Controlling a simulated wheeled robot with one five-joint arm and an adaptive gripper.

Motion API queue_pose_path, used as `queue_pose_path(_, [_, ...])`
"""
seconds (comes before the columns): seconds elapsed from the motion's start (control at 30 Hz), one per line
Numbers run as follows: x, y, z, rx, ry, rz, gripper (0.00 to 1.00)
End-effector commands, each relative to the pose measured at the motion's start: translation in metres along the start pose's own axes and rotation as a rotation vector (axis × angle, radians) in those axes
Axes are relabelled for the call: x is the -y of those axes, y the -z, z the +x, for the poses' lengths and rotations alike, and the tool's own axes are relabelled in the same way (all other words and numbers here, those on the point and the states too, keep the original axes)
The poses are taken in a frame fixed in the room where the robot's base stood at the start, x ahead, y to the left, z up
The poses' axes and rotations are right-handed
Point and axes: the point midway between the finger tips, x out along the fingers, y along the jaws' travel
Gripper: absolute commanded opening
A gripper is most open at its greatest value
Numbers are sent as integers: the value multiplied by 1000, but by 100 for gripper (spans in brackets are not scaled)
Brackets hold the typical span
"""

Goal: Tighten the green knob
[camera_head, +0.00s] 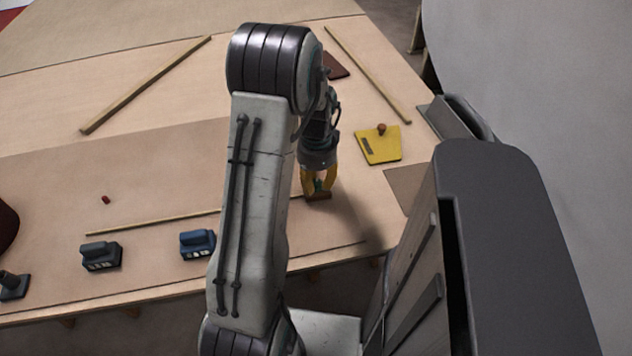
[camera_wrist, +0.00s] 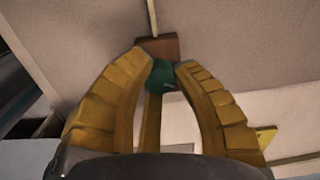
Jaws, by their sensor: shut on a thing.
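The green knob (camera_wrist: 161,75) sits between the two yellow fingertips of my gripper (camera_wrist: 163,66) in the wrist view. The fingers are closed on it from both sides. Just beyond it is a brown block (camera_wrist: 158,46), which appears to be its base. In the head view my gripper (camera_head: 317,186) points down at the table near its front edge, with a bit of the green knob (camera_head: 318,185) between the fingers. The brown block (camera_head: 318,197) shows under the fingertips. The fingers hide most of the knob, and I cannot tell how it is turned.
A yellow plate (camera_head: 379,149) with a reddish-brown knob (camera_head: 381,128) lies right of my gripper. A blue device (camera_head: 197,244) and a dark device (camera_head: 101,257) stand to the left. Wooden strips (camera_head: 146,84) lie on the table (camera_head: 170,160). Bare table lies between them.

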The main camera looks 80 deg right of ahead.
Motion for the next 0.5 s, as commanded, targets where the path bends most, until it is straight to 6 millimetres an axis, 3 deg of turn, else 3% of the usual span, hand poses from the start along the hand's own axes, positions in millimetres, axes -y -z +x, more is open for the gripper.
queue_pose_path(0.2, [0,2,1,-2,3,2,0])
queue_pose_path(0.23, [0,2,1,-2,3,2,28])
queue_pose_path(0.5, [0,1,0,-1,1,0,52])
